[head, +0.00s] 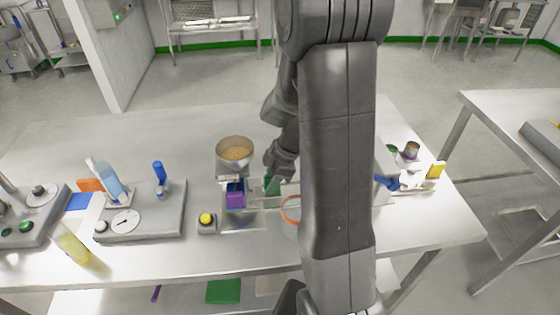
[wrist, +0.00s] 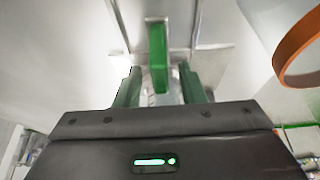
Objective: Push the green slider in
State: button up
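The green slider (wrist: 158,57) is an upright narrow green bar in the wrist view, set against a pale metal plate (wrist: 180,30). My gripper (wrist: 160,78) is open, with its two dark green fingers apart on either side of the slider's lower end. Gaps show between the slider and both fingers. In the head view, my gripper (head: 277,172) is over the middle of the table, beside a small green part (head: 272,186) that looks like the slider. My own arm hides much of this area in the head view.
A metal hopper of tan granules (head: 235,153) and a purple block (head: 235,198) stand just left of my gripper. A yellow button (head: 207,219) is nearer the front. An orange ring (head: 291,209) is close on the right. The table's back left (head: 150,130) is clear.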

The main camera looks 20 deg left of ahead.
jog(key=v, duration=1.2)
jog(key=shift+a, duration=0.1)
jog(key=x, duration=1.4)
jog(key=shift+w+d, duration=0.2)
jog(key=shift+d, duration=0.3)
